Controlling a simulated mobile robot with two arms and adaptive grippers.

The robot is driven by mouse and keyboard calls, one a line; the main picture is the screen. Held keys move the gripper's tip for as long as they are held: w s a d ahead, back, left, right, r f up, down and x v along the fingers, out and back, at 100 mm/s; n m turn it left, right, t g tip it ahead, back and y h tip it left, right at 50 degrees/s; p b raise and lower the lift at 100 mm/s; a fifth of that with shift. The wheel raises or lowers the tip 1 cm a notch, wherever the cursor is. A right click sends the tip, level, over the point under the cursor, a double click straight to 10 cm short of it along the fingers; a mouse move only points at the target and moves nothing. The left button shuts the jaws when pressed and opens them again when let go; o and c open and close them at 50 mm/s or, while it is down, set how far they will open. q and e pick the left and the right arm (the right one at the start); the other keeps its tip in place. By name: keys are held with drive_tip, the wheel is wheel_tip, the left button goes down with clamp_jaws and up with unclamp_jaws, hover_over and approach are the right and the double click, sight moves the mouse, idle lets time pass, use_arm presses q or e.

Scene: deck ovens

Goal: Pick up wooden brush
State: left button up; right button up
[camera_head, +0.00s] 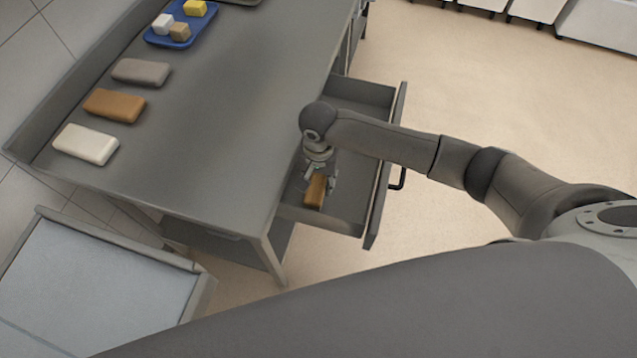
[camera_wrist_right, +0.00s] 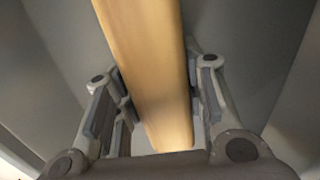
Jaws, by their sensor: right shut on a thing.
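The wooden brush (camera_head: 315,191) is a light brown block in the open drawer (camera_head: 350,203) under the grey table. My right gripper (camera_head: 321,181) reaches down into the drawer and is shut on the brush. In the right wrist view the brush (camera_wrist_right: 148,65) runs lengthwise between the two fingers of the right gripper (camera_wrist_right: 155,105), with a finger pad on each side. Its underside is hidden, so I cannot tell whether it touches the drawer floor. My left gripper is not in view.
The grey table (camera_head: 215,120) carries a white block (camera_head: 86,144), a brown block (camera_head: 114,105), a grey block (camera_head: 141,72) and a blue tray (camera_head: 207,20) with small cubes. A pale-topped unit (camera_head: 95,285) stands at the lower left. The floor to the right is clear.

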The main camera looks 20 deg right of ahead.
sight(318, 176)
wheel_tip(318, 176, up, 15)
drive_tip(key=shift+r, duration=0.1)
